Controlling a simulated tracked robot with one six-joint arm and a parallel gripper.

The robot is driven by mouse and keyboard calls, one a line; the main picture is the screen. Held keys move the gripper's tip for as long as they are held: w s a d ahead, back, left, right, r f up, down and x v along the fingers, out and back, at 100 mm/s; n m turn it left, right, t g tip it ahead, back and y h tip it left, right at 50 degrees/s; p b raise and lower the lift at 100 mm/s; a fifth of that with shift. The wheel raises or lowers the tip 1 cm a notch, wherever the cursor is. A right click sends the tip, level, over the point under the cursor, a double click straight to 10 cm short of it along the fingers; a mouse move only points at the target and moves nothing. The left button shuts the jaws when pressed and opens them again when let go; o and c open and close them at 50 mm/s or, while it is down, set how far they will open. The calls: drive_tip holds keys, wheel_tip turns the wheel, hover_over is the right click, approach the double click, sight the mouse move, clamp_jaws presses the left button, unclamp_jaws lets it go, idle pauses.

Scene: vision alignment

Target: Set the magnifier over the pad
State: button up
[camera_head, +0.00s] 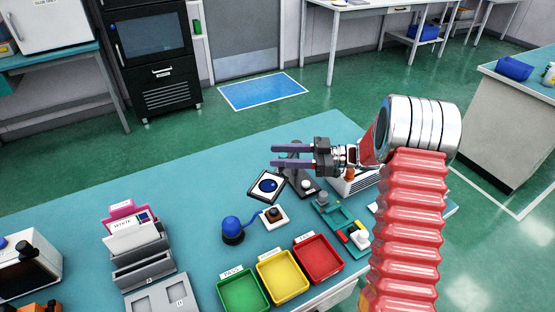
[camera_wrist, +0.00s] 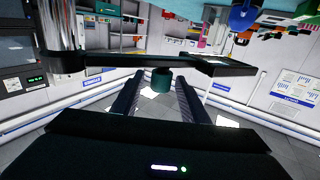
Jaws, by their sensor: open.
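The magnifier (camera_head: 299,178) stands on the bench, a dark post and arm carrying a square black-edged head. In the wrist view its black arm (camera_wrist: 120,68) runs from a silver post to a frame at right; a dark green knob (camera_wrist: 162,78) sits at its middle. A white square with a dark blue disc (camera_head: 268,186) shows at the head; whether this is the pad seen through or beside the frame I cannot tell. My gripper (camera_head: 273,155) is open above the magnifier; in the wrist view its fingers (camera_wrist: 157,90) lie either side of the knob, contact unclear.
A blue dome (camera_head: 232,227) is corded to a small white block (camera_head: 274,216). Green (camera_head: 243,291), yellow (camera_head: 282,276) and red (camera_head: 319,258) trays line the front. A teal fixture (camera_head: 342,221) stands right. The bench's back left is clear.

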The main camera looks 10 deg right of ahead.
sight(282, 155)
wheel_tip(282, 155, up, 9)
drive_tip(key=shift+f, duration=0.1)
idle(0.3)
